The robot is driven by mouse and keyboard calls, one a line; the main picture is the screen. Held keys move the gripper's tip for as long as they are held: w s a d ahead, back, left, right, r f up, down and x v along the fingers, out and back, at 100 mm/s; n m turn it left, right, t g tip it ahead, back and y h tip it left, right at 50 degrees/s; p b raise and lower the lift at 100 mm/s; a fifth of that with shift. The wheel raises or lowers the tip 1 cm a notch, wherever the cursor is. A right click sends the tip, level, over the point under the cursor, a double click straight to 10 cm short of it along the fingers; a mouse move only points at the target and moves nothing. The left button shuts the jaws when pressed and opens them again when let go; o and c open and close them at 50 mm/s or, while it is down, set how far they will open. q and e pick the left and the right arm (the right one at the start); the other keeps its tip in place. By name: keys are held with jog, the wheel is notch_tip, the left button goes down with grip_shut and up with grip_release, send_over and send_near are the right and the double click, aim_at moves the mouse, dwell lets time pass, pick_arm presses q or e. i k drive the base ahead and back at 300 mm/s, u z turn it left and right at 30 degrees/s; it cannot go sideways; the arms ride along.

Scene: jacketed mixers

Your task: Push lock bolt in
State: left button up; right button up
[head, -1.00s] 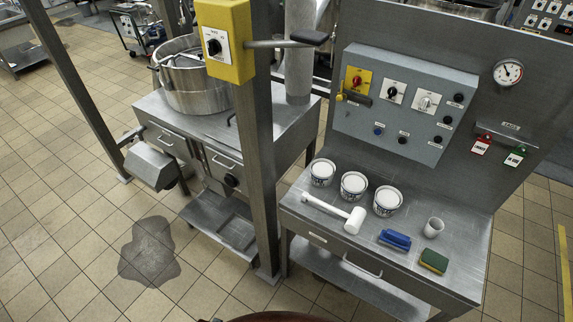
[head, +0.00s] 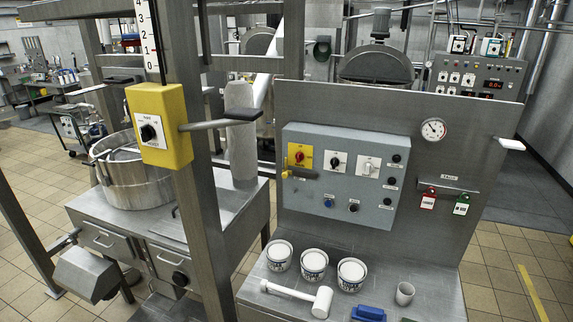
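A grey control panel (head: 340,178) is fixed to the upright grey back plate, right of centre in the head view. At its upper left is a yellow plate with a red switch (head: 299,156). Just below that plate is a short horizontal dark bar with a yellow knob (head: 287,174) at its left end, sticking out past the panel's left edge. It looks like the lock bolt, but I cannot tell how far in it sits. Neither of my grippers is in view.
A post with a yellow switch box (head: 159,130) and a projecting lever (head: 218,125) stands left of the panel. The bench below holds three white tubs (head: 314,262), a white mallet (head: 322,300) and a cup (head: 405,293). A steel pot (head: 135,185) is at left.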

aim_at(285, 174)
jog(key=k, duration=0.65)
jog(key=z, duration=0.8)
jog(key=i, duration=1.45)
jog(key=u, duration=0.35)
